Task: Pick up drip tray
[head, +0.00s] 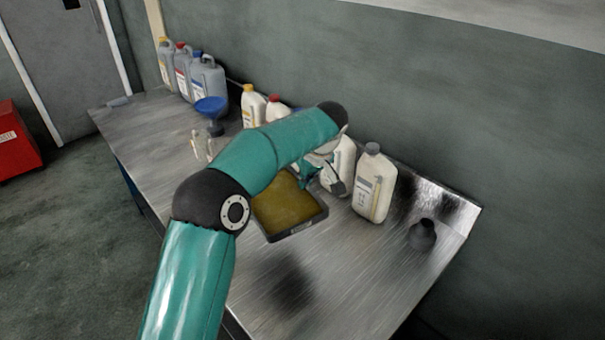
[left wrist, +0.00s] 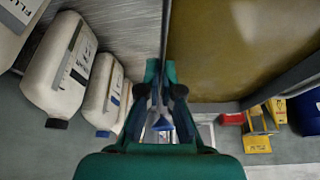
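The drip tray (head: 287,207) is a shallow, dark-rimmed square tray with a yellow-brown inside, at the middle of the metal table; I cannot tell whether it touches the table. In the left wrist view the tray (left wrist: 225,50) fills the upper right. My left gripper (head: 318,178) is at the tray's right side, partly hidden by my own forearm, which also covers the tray's far left part. In the left wrist view the gripper's fingers (left wrist: 163,88) are close together, on either side of the tray's thin side wall. My right gripper is not in view.
White bottles (head: 371,185) stand along the wall, close to the gripper's right. Grey jugs (head: 207,80) and a blue funnel (head: 210,105) are at the far end. A small dark container (head: 422,235) is at the right. The table's front (head: 330,295) is clear.

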